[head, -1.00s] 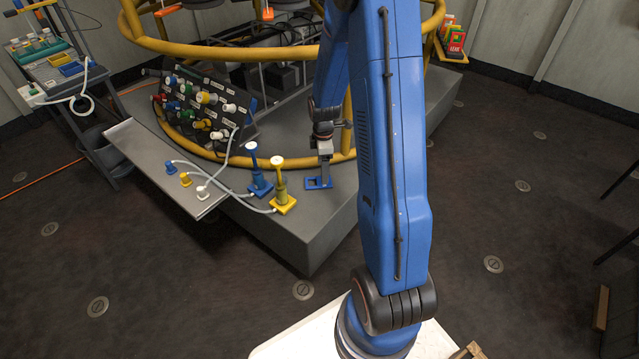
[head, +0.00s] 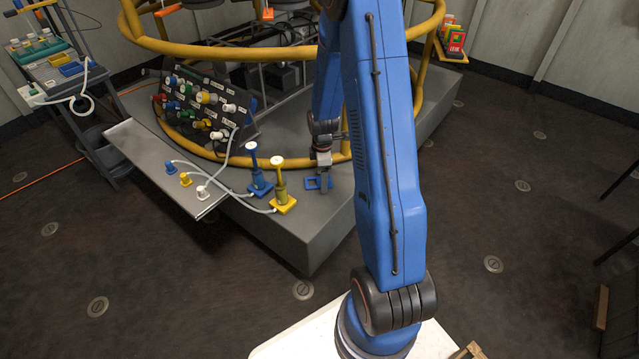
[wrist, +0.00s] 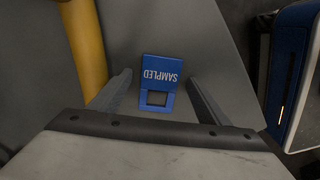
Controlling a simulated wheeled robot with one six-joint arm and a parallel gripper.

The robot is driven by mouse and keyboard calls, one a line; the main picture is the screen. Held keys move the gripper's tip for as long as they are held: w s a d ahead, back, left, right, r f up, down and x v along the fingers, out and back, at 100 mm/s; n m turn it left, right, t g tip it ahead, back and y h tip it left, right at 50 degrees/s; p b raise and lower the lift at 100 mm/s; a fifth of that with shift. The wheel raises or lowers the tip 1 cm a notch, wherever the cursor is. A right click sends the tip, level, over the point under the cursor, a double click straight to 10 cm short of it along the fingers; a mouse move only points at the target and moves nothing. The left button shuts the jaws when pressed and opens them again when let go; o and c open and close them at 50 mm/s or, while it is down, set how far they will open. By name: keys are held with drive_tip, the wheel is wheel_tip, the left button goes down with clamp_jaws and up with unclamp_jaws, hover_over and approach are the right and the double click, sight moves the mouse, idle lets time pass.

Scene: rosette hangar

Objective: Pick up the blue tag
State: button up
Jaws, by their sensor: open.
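The blue tag (wrist: 160,72) lies flat on the grey platform, with the word "SAMPLED" on it and a square opening at its near end. In the head view the blue tag (head: 312,183) is on the platform, right of the yellow fitting. My gripper (wrist: 158,78) is open, with one finger to each side of the tag and clear space between. In the head view my gripper (head: 323,186) points down at the tag and hides part of it. I cannot tell the exact height of the fingertips above the platform.
A yellow rail (wrist: 84,45) runs left of the tag in the wrist view. A yellow fitting (head: 281,190) and a blue fitting (head: 258,178) with hoses stand left of my gripper. A panel of coloured connectors (head: 205,105) stands behind. The platform's front is clear.

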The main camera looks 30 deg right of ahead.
drive_tip(key=c, duration=1.2)
wheel_tip(320, 180, up, 10)
drive_tip(key=shift+r, duration=0.1)
